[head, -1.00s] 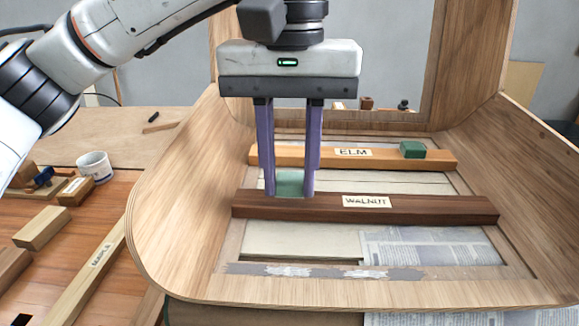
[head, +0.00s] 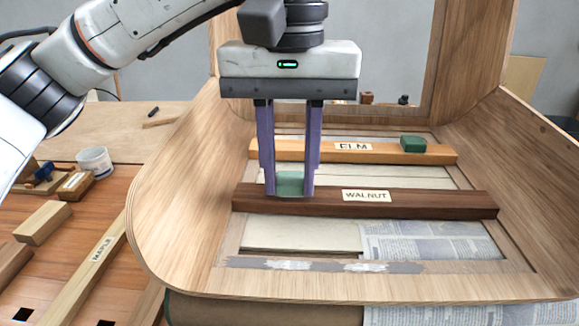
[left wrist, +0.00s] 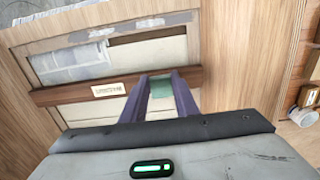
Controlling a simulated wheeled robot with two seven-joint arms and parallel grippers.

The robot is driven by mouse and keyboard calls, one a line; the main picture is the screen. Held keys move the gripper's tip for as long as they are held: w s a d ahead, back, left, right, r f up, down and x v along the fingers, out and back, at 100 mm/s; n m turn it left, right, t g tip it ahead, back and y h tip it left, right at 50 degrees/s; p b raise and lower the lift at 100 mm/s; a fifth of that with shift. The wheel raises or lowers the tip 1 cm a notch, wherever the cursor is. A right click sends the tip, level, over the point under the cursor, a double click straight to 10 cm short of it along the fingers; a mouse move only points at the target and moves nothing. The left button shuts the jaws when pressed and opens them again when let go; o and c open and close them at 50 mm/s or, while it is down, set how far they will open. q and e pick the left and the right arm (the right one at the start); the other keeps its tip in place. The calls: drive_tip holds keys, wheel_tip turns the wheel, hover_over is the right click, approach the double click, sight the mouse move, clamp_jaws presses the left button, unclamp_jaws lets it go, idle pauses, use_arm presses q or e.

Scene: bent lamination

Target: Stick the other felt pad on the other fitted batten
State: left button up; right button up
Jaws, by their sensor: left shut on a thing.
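The dark walnut batten (head: 420,204) lies across the bent wooden frame, with a paper label reading WALNUT. The orange-brown elm batten (head: 285,152) lies parallel behind it, labelled ELM, with a dark green felt pad (head: 412,144) on its right part. My left gripper (head: 291,190) is shut on a lighter green felt pad (head: 290,182), at the left part of the walnut batten. The pad appears to touch the batten's top. In the left wrist view this pad (left wrist: 161,88) shows between the purple fingers, over the walnut batten (left wrist: 60,94). My right gripper is not in view.
The curved wooden frame (head: 180,190) rises around the battens at left, right and back. Newspaper (head: 430,244) shows in its front opening. A maple strip (head: 95,262), wood blocks (head: 42,222) and a white cup (head: 95,161) stand on the bench at left.

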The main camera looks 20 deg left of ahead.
use_arm(q)
drive_tip(key=shift+f, duration=0.45)
idle(0.6)
drive_tip(key=o, duration=0.9)
